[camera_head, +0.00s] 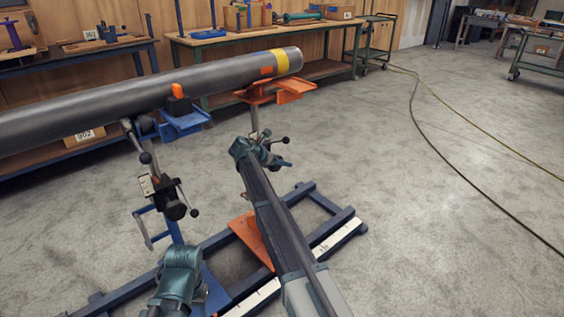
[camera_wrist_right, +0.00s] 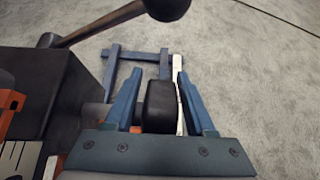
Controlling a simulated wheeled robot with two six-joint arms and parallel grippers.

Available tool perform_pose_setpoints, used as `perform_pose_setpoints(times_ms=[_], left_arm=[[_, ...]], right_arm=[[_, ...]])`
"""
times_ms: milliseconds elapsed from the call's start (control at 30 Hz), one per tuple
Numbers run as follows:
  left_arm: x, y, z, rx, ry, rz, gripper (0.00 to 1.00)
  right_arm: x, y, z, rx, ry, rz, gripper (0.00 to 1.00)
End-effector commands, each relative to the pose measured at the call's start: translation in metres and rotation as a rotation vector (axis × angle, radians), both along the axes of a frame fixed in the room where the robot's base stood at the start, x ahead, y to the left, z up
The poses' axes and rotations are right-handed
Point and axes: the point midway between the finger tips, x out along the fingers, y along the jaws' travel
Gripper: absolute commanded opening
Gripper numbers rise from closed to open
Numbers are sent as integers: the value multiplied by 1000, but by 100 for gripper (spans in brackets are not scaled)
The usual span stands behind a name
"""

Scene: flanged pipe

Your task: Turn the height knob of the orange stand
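The orange stand (camera_head: 276,92) holds the right end of the long grey pipe (camera_head: 130,97). Its post carries dark clamp parts and ball-ended levers, partly hidden by my right arm. My right gripper (camera_head: 265,151) is at this clamp. In the right wrist view, a black knob (camera_wrist_right: 160,105) lies between the two blue fingers of my right gripper (camera_wrist_right: 160,85). The fingers straddle it, with narrow gaps seen at both sides. A lever with a black ball (camera_wrist_right: 168,8) is just beyond. My left gripper (camera_head: 180,275) is low in the head view; its fingers are unclear.
A blue stand (camera_head: 184,120) with its own clamp (camera_head: 170,200) and levers supports the pipe further left. A blue floor frame (camera_head: 335,215) with a white scale strip lies under the stands. Workbenches line the back wall.

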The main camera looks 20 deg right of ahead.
Motion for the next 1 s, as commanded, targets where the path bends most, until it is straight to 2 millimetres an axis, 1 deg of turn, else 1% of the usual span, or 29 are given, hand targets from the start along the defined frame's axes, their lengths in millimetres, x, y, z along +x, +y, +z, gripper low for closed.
perform_pose_setpoints(times_ms=[300, 433, 567, 800, 1000], left_arm=[[0, 0, 1, 0, 0, 0, 50], [0, 0, 8, 1, 0, 1, 50], [0, 1, 23, 2, 0, 3, 50], [0, 0, 55, 2, 1, 8, 50], [-1, 0, 73, -1, 1, 9, 50]], right_arm=[[0, 0, 1, -1, 0, 0, 65], [-3, 7, 8, -1, 0, 1, 65], [-9, 24, 23, -1, 1, 3, 65], [-24, 64, 55, -1, 1, 3, 65], [-33, 91, 73, -1, 0, 3, 65]])
